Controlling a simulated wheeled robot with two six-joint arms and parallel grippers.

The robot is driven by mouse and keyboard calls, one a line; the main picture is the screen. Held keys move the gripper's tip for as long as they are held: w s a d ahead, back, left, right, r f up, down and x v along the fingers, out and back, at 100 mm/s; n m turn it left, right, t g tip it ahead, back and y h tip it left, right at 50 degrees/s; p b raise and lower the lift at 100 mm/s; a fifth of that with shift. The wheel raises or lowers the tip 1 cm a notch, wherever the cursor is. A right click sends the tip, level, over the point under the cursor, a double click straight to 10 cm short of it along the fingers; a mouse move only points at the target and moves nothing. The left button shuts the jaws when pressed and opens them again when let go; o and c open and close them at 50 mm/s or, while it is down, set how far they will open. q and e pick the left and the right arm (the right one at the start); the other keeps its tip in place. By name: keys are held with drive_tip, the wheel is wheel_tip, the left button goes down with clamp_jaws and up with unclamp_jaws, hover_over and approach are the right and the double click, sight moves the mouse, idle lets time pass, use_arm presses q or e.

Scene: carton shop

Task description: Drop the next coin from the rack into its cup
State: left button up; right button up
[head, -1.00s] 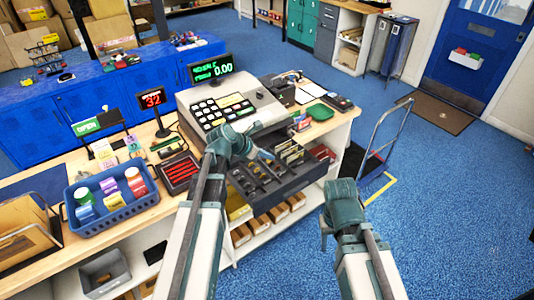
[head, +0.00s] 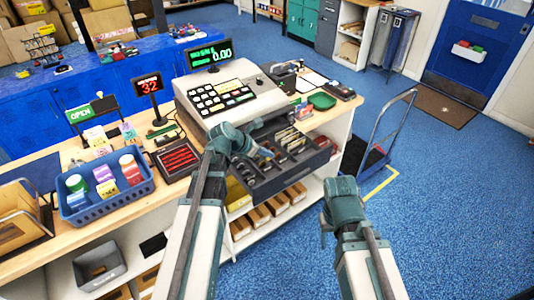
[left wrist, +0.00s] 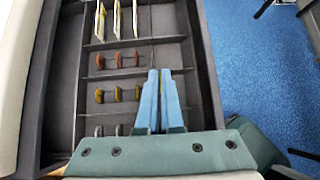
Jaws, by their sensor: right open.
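The open cash drawer (head: 262,184) sticks out below the register (head: 230,98). In the left wrist view its dark compartments hold short rows of coins on edge: copper coins (left wrist: 118,60), gold coins (left wrist: 117,95) and silver coins (left wrist: 118,130). My left gripper (head: 264,153) is over the drawer, with its blue fingers (left wrist: 160,72) side by side and only a thin gap between them. No coin shows between them. I cannot tell a separate rack or cup with certainty. My right gripper (head: 324,236) is open and empty, right of the counter, pointing down.
A blue basket (head: 105,199) with bottles and boxes stands on the counter's left part. A dark tray with red rows (head: 177,158) lies left of the register, near a red "32" display (head: 149,85). A hand trolley (head: 392,130) stands on the blue floor to the right.

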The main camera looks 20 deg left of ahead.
use_arm(q)
drive_tip(key=o, duration=0.5)
drive_tip(key=shift+r, duration=0.1)
drive_tip(key=p+v, duration=0.9)
drive_tip(key=v, duration=0.4)
drive_tip(key=shift+s+r+p, duration=0.2)
drive_tip(key=shift+s+p, duration=0.05)
drive_tip(key=shift+p, duration=0.15)
drive_tip(key=shift+a, duration=0.15)
drive_tip(key=s+d+f+m+g+y+b, duration=0.3)
drive_tip(key=s+d+f+m, duration=0.4)
drive_tip(key=m, duration=0.9)
drive_tip(key=s+d+f+m+g+y+b, duration=0.3)
drive_tip(key=s+d+f+m+b, duration=0.3)
drive_tip(key=d+m, duration=0.7)
wheel_tip(320, 180, down, 3)
drive_tip(key=s+m+g, duration=0.1)
drive_tip(key=s+m, duration=0.1)
drive_tip(key=m, duration=0.1)
drive_tip(key=shift+s+r+y, duration=0.25)
drive_tip(key=shift+s+y, duration=0.05)
drive_tip(key=shift+y, duration=0.1)
